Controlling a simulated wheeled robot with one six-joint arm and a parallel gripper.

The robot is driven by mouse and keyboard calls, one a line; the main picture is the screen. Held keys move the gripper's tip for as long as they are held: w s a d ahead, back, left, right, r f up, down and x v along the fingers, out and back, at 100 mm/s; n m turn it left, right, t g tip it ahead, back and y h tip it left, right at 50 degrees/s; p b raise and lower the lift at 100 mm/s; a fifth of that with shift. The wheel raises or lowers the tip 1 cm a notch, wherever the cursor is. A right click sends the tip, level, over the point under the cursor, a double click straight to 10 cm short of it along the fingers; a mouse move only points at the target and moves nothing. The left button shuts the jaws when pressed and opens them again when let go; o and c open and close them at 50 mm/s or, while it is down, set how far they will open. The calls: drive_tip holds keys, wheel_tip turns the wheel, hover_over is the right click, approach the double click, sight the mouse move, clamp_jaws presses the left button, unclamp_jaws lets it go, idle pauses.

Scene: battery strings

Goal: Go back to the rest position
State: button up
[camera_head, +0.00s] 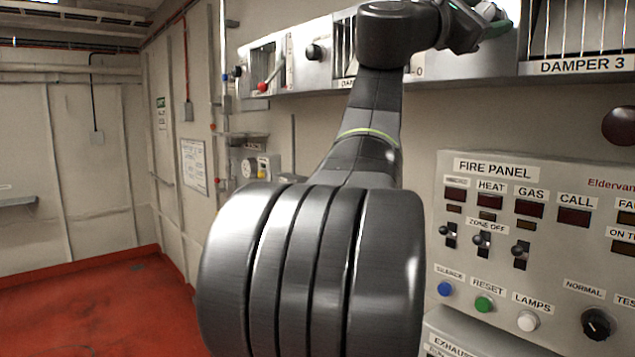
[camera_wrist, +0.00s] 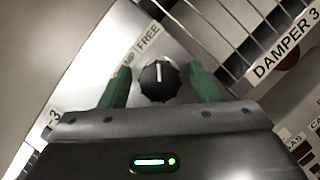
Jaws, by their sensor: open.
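My arm (camera_head: 365,150) rises in the middle of the head view and bends right at the top, towards a wall-mounted damper panel (camera_head: 450,80). My gripper (camera_wrist: 160,70) shows in the wrist view with two green fingers apart. A black round knob (camera_wrist: 158,84) with a pale pointer mark appears between the fingers, beside the label FREE. I cannot tell how far the fingertips are from the knob or its panel. In the head view the gripper is at the top edge, partly cut off, and its fingertips are not clear.
A fire panel (camera_head: 545,180) with switches, buttons and a dial stands at right, below the damper panel. Metal bars (camera_head: 580,25) show above the DAMPER 3 label. A wall box with gauges (camera_head: 253,165) is left of my arm. The red floor (camera_head: 90,305) at left is open.

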drive_tip(key=n+t, duration=0.2)
drive_tip(key=n, duration=0.2)
drive_tip(key=shift+s+b, duration=0.1)
drive_tip(key=shift+b, duration=0.25)
drive_tip(key=n+t, duration=0.1)
drive_tip(key=n, duration=0.1)
drive_tip(key=n+t+y, duration=0.1)
drive_tip(key=n, duration=0.2)
drive_tip(key=shift+r+t, duration=0.1)
drive_tip(key=shift+t, duration=0.2)
drive_tip(key=shift+n+t+y+p, duration=0.5)
drive_tip(key=shift+n+t+y, duration=0.1)
drive_tip(key=shift+n, duration=0.8)
